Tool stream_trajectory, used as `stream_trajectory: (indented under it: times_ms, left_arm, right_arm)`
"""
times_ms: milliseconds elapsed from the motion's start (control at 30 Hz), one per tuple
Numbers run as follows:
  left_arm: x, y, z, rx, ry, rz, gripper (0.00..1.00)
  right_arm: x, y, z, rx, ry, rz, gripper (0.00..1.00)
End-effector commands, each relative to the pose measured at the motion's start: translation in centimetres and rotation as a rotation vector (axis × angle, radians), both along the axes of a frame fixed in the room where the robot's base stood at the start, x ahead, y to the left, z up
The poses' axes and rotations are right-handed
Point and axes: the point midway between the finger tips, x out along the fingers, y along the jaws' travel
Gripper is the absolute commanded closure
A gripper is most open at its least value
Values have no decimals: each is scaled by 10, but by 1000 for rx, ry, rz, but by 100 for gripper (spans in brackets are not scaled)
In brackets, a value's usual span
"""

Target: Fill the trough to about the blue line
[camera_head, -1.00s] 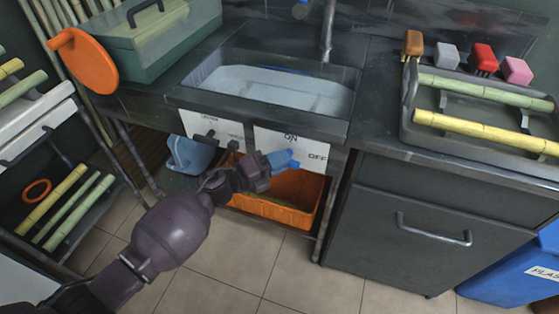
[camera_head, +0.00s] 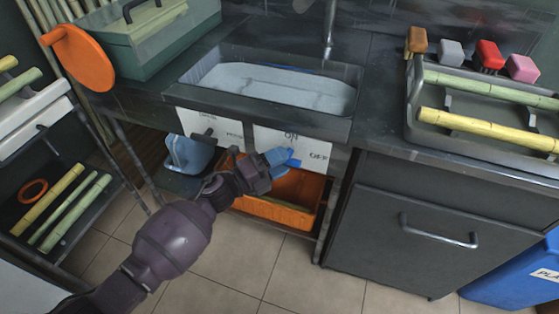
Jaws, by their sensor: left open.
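The trough (camera_head: 202,72) is a dark sink set into the counter. Pale water (camera_head: 275,92) covers its floor, and a short piece of blue line (camera_head: 292,70) shows at the back wall near the water's edge. A tap (camera_head: 329,30) stands behind it; I cannot make out a stream. My left gripper (camera_head: 279,158) is open in front of the white ON/OFF panel (camera_head: 318,143) below the trough. A bright blue lever (camera_head: 293,163) shows at its fingertips; whether they touch is unclear. My right gripper is out of view.
An orange bin (camera_head: 310,195) sits under the sink, beside a blue container (camera_head: 188,152). A green box (camera_head: 150,45) and an orange disc (camera_head: 82,58) are at left.

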Motion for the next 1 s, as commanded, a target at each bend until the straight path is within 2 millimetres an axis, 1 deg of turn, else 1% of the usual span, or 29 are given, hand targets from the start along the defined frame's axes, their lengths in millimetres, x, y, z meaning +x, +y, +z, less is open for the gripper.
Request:
stream_trajectory:
  times_ms: [167,267,500,700,833,1000]
  left_arm:
    - [-4,8,-1,1,1,2,53]
    - [-10,21,-2,1,0,1,53]
    - [-31,59,-9,2,-1,3,53]
    - [-45,83,-14,0,-1,0,53]
    - [-49,91,-15,0,-1,0,53]
    - [-51,94,-16,0,0,0,53]
  right_arm:
    - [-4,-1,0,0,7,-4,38]
    - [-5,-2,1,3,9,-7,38]
    - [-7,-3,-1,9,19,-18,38]
    - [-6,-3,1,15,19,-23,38]
    - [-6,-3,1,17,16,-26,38]
    - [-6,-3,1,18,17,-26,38]
